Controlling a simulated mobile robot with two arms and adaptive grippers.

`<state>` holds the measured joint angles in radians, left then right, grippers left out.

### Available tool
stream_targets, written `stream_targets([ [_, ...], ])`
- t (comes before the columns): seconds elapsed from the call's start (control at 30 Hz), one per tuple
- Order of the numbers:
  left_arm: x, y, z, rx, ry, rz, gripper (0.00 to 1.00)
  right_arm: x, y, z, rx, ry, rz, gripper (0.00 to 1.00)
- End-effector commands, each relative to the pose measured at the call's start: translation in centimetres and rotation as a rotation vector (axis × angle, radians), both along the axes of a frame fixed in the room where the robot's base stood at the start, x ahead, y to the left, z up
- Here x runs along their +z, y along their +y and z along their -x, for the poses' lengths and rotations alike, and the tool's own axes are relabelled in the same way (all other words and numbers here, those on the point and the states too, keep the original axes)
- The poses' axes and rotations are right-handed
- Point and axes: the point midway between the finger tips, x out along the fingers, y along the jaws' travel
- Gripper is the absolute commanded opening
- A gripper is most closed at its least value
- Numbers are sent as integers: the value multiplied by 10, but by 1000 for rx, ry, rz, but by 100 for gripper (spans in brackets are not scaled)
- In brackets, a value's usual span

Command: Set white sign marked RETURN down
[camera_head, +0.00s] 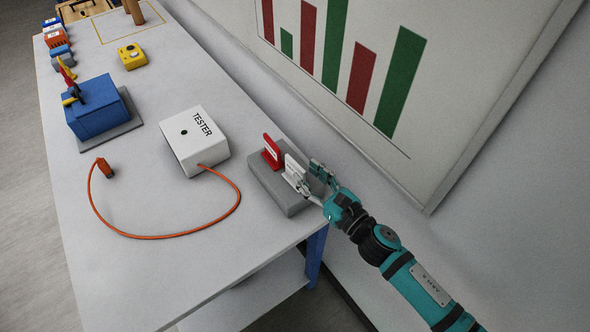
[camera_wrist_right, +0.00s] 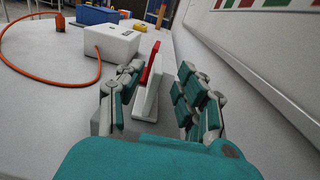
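The white sign (camera_head: 292,167) stands upright on a grey block (camera_head: 281,190) at the right end of the table, beside a red sign (camera_head: 272,151). Its lettering is not readable from here. In the right wrist view the white sign (camera_wrist_right: 149,103) stands between the fingers, closer to the left one, with the red sign (camera_wrist_right: 153,66) just beyond. A clear gap separates it from the right finger. My right gripper (camera_head: 311,178) is open at the sign. Whether the left finger touches the sign cannot be told. My left gripper is out of view.
A white TESTER box (camera_head: 194,141) with an orange cable (camera_head: 165,237) sits left of the block. A blue box (camera_head: 94,110) and a yellow box (camera_head: 132,56) stand farther back. The wall with a chart board (camera_head: 345,60) runs close along the right.

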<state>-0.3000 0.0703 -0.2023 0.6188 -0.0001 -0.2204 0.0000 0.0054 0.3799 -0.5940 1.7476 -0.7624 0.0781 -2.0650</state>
Motion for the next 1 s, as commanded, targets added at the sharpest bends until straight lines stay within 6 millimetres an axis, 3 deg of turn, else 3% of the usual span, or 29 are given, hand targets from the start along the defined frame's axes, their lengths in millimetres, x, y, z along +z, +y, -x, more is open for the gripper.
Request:
stream_targets([
  [0.4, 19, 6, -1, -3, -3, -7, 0, -4, 34, -36, 0, 1, -1, 37],
  [0.67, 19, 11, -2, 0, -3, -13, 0, -5, 35, -37, 0, 0, 0, 37],
  [0.93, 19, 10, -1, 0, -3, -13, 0, -5, 34, -37, 0, 0, 0, 1],
  [1.0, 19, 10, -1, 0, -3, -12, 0, -5, 34, -37, 0, 1, 1, 0],
])
